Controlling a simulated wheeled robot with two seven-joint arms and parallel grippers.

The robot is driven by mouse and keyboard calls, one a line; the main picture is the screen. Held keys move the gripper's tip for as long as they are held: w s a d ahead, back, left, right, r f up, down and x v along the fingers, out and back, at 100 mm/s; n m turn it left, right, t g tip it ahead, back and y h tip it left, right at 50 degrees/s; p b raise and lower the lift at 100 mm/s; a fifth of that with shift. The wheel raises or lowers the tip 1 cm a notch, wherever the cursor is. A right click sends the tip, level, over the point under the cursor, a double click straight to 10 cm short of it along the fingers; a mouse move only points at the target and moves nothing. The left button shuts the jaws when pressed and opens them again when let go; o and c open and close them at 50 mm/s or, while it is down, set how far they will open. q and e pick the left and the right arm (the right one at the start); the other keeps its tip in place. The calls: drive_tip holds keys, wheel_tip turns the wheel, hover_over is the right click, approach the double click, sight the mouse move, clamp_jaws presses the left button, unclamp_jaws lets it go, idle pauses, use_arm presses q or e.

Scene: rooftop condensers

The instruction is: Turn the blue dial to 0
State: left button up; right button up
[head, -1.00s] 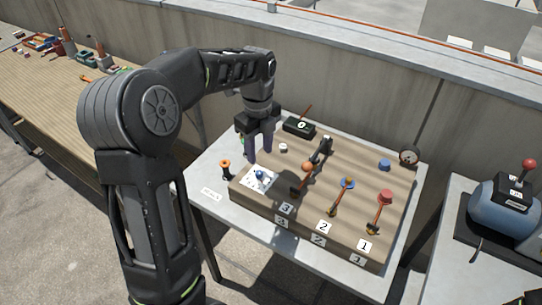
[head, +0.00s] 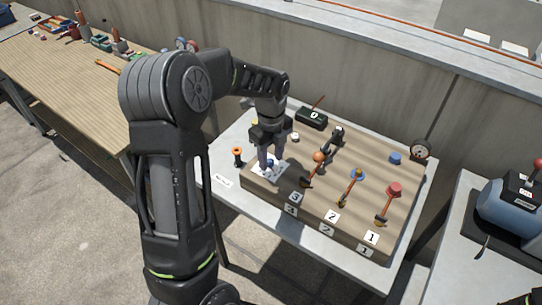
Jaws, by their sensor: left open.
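The blue dial (head: 268,171) sits on a white plate (head: 258,175) at the left end of the wooden panel (head: 330,218). It is mostly hidden by my left gripper (head: 270,164), which points down with its fingers at the dial. The gripper is open; I cannot tell whether the fingers touch the dial. The dial's pointer and marks are too small and covered to read. My right gripper is not in view.
Levers numbered 3 (head: 318,158), 2 (head: 357,175) and 1 (head: 393,190) stand to the right on the panel. A black box (head: 311,118) marked 0 and a round gauge (head: 421,150) are at the back. An orange-topped post (head: 238,152) stands left of the panel.

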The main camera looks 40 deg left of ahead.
use_arm(q)
drive_tip(key=shift+f, duration=0.25)
drive_tip(key=shift+c, duration=0.2)
clamp_jaws()
idle(0.3)
